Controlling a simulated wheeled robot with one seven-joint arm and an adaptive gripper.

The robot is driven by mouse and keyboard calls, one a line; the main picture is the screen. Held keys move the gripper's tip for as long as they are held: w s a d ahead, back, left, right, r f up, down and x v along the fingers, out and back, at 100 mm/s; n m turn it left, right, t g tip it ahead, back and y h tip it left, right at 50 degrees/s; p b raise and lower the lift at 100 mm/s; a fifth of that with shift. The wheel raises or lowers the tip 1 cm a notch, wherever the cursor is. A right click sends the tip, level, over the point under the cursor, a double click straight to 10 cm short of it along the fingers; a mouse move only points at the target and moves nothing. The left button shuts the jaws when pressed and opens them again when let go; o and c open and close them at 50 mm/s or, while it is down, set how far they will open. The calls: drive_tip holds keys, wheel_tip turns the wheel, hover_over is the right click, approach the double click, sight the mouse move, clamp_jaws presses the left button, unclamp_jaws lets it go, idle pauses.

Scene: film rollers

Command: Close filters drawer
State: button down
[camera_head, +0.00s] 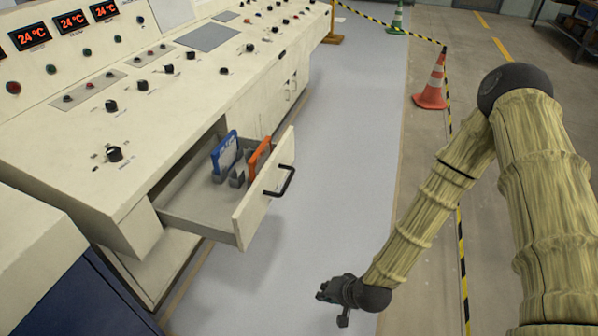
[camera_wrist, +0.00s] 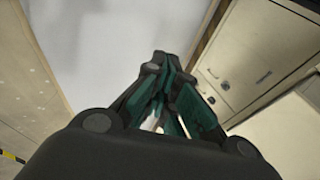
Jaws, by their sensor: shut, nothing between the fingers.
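The filters drawer (camera_head: 236,222) is pulled out of the cream control console. It has a black bar handle (camera_head: 281,183) on its front panel. A blue filter (camera_head: 225,152) and an orange filter (camera_head: 259,157) stand upright inside it. My gripper (camera_head: 325,292) is low over the grey floor, right of and nearer than the drawer front, apart from it. In the wrist view the fingers (camera_wrist: 163,62) are together and hold nothing. The wrist view shows the console's lower panels at right; I cannot make out the open drawer there.
The console (camera_head: 150,120) runs along the left with knobs and red displays. A dark blue cabinet (camera_head: 75,285) stands at lower left. An orange traffic cone (camera_head: 433,85) and yellow-black tape (camera_head: 463,270) lie to the right. The grey floor (camera_head: 350,120) beside the drawer is clear.

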drive_tip(key=w+a+m+t+y+b, duration=0.1)
drive_tip(key=w+a+m+t+b, duration=0.15)
drive_tip(key=w+b, duration=0.55)
drive_tip(key=m+t+y+b, duration=0.2)
drive_tip(key=m+t+b, duration=0.3)
drive_tip(key=t+b, duration=0.65)
approach(292, 150)
drive_tip(key=s+d+r+g+b, duration=0.2)
drive_tip(key=s+d+g, duration=0.1)
drive_tip(key=s+d, duration=0.35)
drive_tip(key=shift+s+a+r+b+x, duration=0.15)
drive_tip(key=shift+a+b+x, duration=0.35)
drive_tip(key=shift+x, duration=1.65)
drive_tip(key=shift+s+a+b+x, duration=0.2)
drive_tip(key=shift+b+x, duration=0.45)
drive_tip(key=shift+x, duration=1.5)
drive_tip(key=shift+s+a+r+b+x, duration=0.25)
drive_tip(key=shift+b+x, duration=0.35)
drive_tip(key=shift+x, duration=1.5)
drive_tip(key=shift+w+a+f, duration=0.1)
drive_tip(key=shift+a, duration=0.05)
drive_tip(key=shift+a, duration=0.1)
